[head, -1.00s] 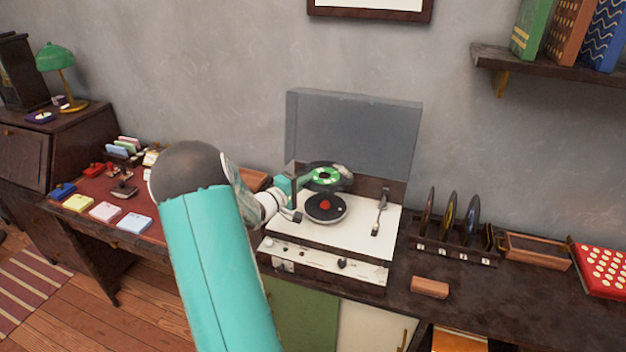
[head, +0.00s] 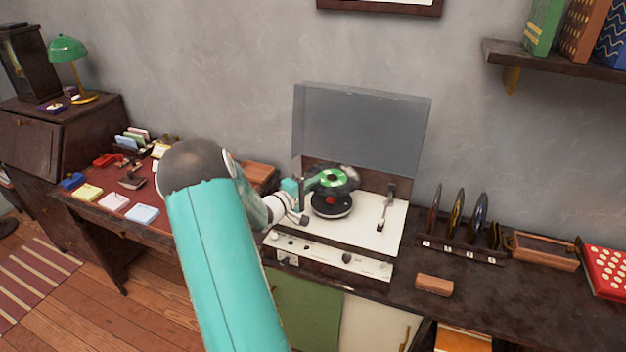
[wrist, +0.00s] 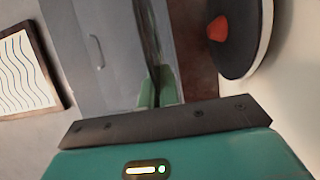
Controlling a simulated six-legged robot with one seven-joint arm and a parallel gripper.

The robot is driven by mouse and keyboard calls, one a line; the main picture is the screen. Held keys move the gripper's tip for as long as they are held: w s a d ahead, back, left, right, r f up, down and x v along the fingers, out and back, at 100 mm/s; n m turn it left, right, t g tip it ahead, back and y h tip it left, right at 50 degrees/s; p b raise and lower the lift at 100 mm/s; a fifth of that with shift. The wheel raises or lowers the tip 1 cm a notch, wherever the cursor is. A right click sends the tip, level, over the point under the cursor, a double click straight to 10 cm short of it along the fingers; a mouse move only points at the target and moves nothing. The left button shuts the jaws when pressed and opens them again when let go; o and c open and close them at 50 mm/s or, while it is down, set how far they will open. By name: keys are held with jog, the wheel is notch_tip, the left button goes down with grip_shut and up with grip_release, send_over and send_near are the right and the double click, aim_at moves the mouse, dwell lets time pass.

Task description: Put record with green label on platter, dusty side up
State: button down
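The record with the green label (head: 333,178) is held at its left edge by my gripper (head: 313,186), above the platter. A pale grey patch shows on the right part of its visible face. In the wrist view the record (wrist: 150,35) is nearly edge-on between the green fingers (wrist: 156,90). The black platter (head: 333,212) with a red centre lies on the white turntable deck (head: 375,237), below the record and apart from it. The platter (wrist: 246,55) also shows at the upper right of the wrist view, with nothing on it.
The clear lid (head: 362,128) stands open behind the deck. The tonearm (head: 386,208) is at the platter's right. A rack (head: 460,252) of upright records and a brown block (head: 434,285) sit further right. A desk with small coloured items is at left.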

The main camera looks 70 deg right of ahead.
jog(key=shift+f, duration=2.3)
jog(key=c, duration=1.6)
grip_release()
jog(key=shift+o, duration=0.2)
jog(key=v, duration=1.3)
jog(key=shift+a, duration=0.3)
jog(key=shift+w, duration=0.15)
